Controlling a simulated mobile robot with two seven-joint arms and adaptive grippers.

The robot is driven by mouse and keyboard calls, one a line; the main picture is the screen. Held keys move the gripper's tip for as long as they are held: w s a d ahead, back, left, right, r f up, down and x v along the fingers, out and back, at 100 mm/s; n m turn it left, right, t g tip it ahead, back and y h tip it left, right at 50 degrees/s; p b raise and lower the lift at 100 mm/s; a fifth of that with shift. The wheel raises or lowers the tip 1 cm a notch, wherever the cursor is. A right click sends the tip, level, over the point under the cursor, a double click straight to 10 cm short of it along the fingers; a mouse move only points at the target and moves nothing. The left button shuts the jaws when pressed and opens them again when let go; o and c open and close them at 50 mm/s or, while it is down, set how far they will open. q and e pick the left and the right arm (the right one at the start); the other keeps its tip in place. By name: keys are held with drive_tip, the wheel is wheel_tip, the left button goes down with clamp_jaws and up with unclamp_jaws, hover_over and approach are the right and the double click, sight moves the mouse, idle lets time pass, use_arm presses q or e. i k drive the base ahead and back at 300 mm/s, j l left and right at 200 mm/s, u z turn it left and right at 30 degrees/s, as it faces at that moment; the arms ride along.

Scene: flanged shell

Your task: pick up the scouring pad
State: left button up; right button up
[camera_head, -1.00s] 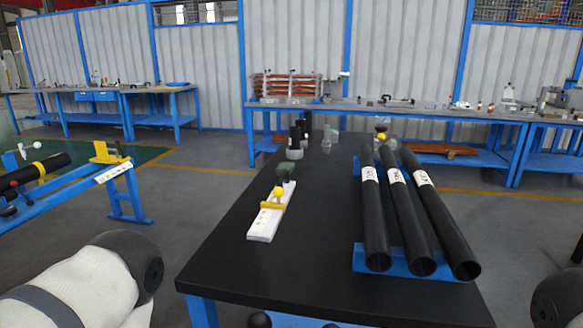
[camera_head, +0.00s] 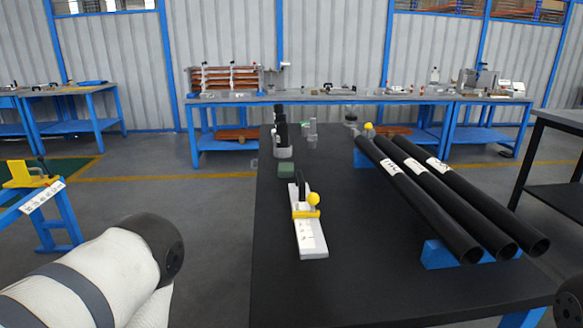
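A small dark green block, which looks like the scouring pad (camera_head: 286,170), lies on the black table (camera_head: 285,280) behind the white board. It is small in view and its surface detail cannot be made out. Part of my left arm shows at the lower left, off the table's left side, and a bit of my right arm shows at the lower right corner. Neither gripper's fingers are in view.
A white board with a yellow clamp (camera_head: 310,228) lies in front of the pad. Dark cylinders with a pale base (camera_head: 283,148) stand behind it. Black pipes (camera_head: 430,190) on blue supports fill the table's right side. The table's front left is clear.

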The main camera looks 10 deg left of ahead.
sight(285, 170)
drive_tip(key=i+j+z, duration=0.15)
drive_tip(key=j+z, duration=0.2)
drive_tip(key=j, duration=0.45)
drive_tip(key=j+z, duration=0.35)
drive_tip(key=j, duration=0.4)
